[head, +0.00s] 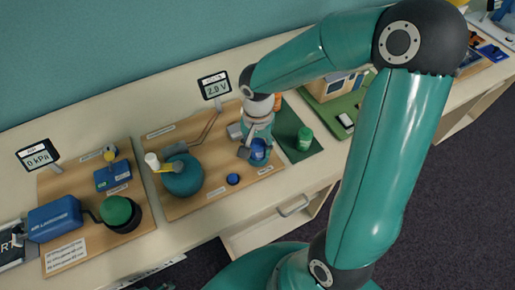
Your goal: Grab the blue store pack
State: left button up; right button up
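The blue store pack (259,152), a small blue cylinder, stands on the wooden board towards its right side. My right gripper (254,148) reaches down over it from above, with grey finger parts at its left side and top. The far finger is partly hidden, so I cannot tell whether the fingers press on the pack or stand open around it. My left gripper is not in view.
A green-lidded jar (304,138) stands close right of the pack on a green mat (291,121). A teal round vessel (182,175) and a blue knob (233,179) are to the left. A 2.0 V display (214,87) stands behind. An open drawer (292,207) juts out below.

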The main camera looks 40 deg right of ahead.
grip_shut()
jog(key=shift+r, duration=0.1)
